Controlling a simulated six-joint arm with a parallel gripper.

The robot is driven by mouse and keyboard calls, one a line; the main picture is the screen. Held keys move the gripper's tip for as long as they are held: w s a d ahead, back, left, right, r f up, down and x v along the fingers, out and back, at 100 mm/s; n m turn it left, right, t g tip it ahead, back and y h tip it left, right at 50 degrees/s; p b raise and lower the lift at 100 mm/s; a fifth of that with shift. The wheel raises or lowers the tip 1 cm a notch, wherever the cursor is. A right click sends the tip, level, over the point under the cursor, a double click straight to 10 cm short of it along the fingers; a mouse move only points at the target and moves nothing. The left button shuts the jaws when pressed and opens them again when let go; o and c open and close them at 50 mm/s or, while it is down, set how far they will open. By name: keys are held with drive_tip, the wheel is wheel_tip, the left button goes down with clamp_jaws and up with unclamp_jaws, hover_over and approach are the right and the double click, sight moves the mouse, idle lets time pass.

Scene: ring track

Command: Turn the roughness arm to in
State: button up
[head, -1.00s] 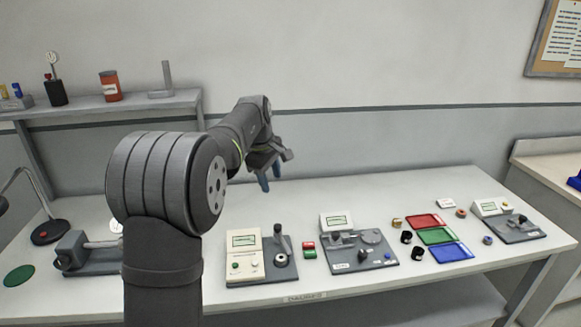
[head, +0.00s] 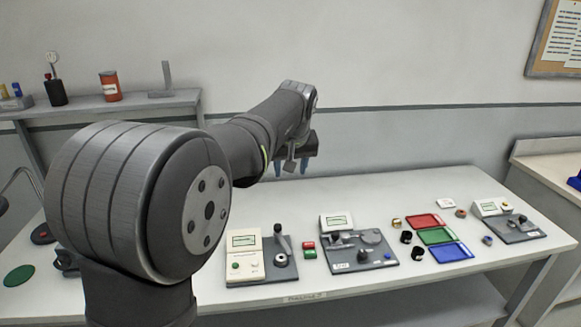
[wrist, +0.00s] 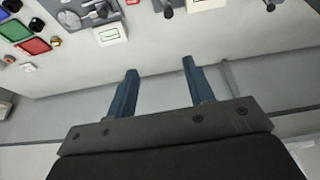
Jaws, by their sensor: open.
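The middle instrument (head: 355,262) is a grey plate with a small display box (head: 336,222), a round disc (head: 372,236) and a flat arm-like part (head: 345,240). This part may be the roughness arm; labels are too small to read. In the wrist view the display box (wrist: 112,33) shows near the top, with the disc (wrist: 69,19) beside it. My gripper (head: 291,168) is open and empty, raised above the back of the table and apart from the instruments.
A beige console (head: 244,256) with a lever (head: 279,236) stands left of the middle instrument, a red-green block (head: 309,250) between them. Red, green and blue trays (head: 450,252) and small rings lie to the right. Another instrument (head: 513,228) stands far right. The table's back is clear.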

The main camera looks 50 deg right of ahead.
drive_tip(key=c, duration=0.3)
drive_tip(key=shift+d+f, duration=0.1)
drive_tip(key=shift+f, duration=0.25)
drive_tip(key=c, duration=0.4)
drive_tip(key=f+m, duration=0.2)
drive_tip(key=w+d+f+m+g, duration=0.1)
drive_tip(key=f+m, duration=0.1)
drive_tip(key=f, duration=0.1)
drive_tip(key=d+f+m+g, duration=0.1)
drive_tip(key=f+m, duration=0.1)
drive_tip(key=shift+w+d+f, duration=0.2)
drive_tip(key=shift+d+f, duration=0.05)
drive_tip(key=shift+f, duration=0.05)
clamp_jaws()
drive_tip(key=m+g, duration=0.3)
drive_tip(key=m, duration=0.6)
hover_over(282, 239)
drive_tip(key=s, duration=0.3)
wheel_tip(282, 239, down, 13)
drive_tip(key=x, duration=0.9)
drive_tip(key=shift+s+d+f, duration=0.25)
drive_tip(key=shift+d, duration=0.2)
drive_tip(key=shift+w+a, duration=0.7)
drive_tip(key=shift+a, duration=0.35)
drive_tip(key=shift+w+a, duration=0.35)
drive_tip(key=shift+a, duration=0.3)
